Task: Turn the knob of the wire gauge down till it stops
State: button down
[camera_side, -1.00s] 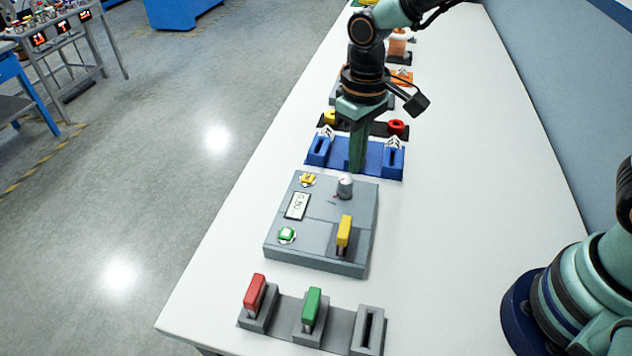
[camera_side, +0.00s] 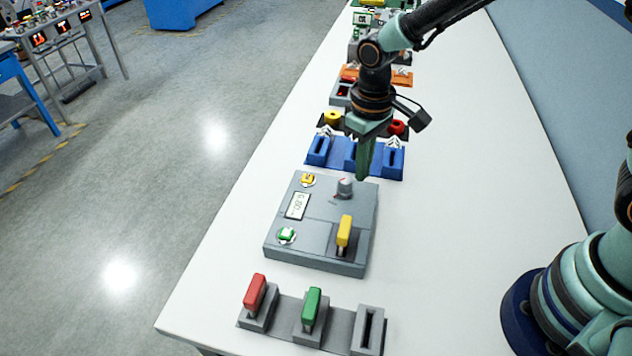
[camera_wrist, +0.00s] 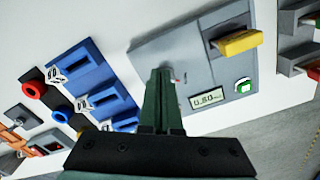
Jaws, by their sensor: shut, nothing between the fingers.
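The wire gauge (camera_side: 318,256) is a grey box on the white table, with a small grey knob (camera_side: 345,187) near its far right corner. A small display (camera_side: 297,205), a yellow button, a green button (camera_side: 286,235) and a yellow-handled plug (camera_side: 344,231) are also on it. The display shows in the wrist view (camera_wrist: 208,98) and seems to read 0.50. My gripper (camera_side: 362,176) is shut and empty, its tips just behind and right of the knob. In the wrist view my fingers (camera_wrist: 160,75) hide most of the knob; I cannot tell whether they touch it.
A blue block with slots (camera_side: 318,152) stands just behind the gauge. In front is a grey rack with a red handle (camera_side: 254,292), a green handle (camera_side: 311,308) and an empty slot (camera_side: 368,330). The table right of the gauge is clear.

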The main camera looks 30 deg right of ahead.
jog(key=shift+f, duration=1.05)
jog(key=shift+w+a, duration=0.2)
jog(key=shift+w, duration=0.05)
jog(key=shift+s+a, duration=0.15)
jog(key=shift+a, duration=0.2)
jog(key=shift+s+a, duration=0.1)
jog(key=shift+a, duration=0.2)
jog(key=shift+a, duration=0.4)
dwell(0.5)
jog(key=shift+s+r, duration=0.1)
jog(key=shift+s, duration=0.15)
jog(key=r, duration=0.5)
jog(key=shift+s+r, duration=0.2)
jog(key=shift+r, duration=0.2)
